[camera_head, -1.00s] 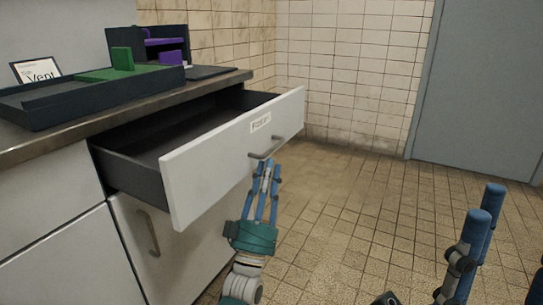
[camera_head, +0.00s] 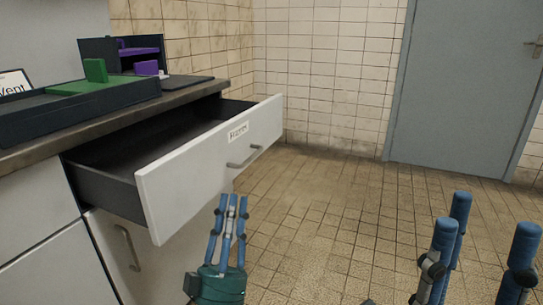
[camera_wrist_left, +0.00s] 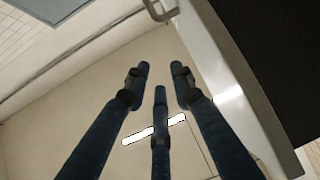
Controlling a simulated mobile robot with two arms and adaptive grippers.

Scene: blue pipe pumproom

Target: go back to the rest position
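My left gripper (camera_head: 231,203) is at the lower middle of the head view, in front of and below the pulled-out drawer (camera_head: 205,172). Its blue fingers stand apart with nothing between them, and they are clear of the drawer handle (camera_head: 245,157). In the left wrist view the fingertips (camera_wrist_left: 160,78) are also apart and empty, with the handle (camera_wrist_left: 158,10) beyond them at the top. My right gripper (camera_head: 475,228) is at the lower right of the head view. Its fingers are spread wide and empty.
The open drawer juts from the counter (camera_head: 190,95) at left. On the counter are a dark tray (camera_head: 60,118) with green parts, a dark box with purple parts (camera_head: 122,50) and a sign (camera_head: 14,82). Tiled floor (camera_head: 330,215) is clear towards the grey door (camera_head: 460,85).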

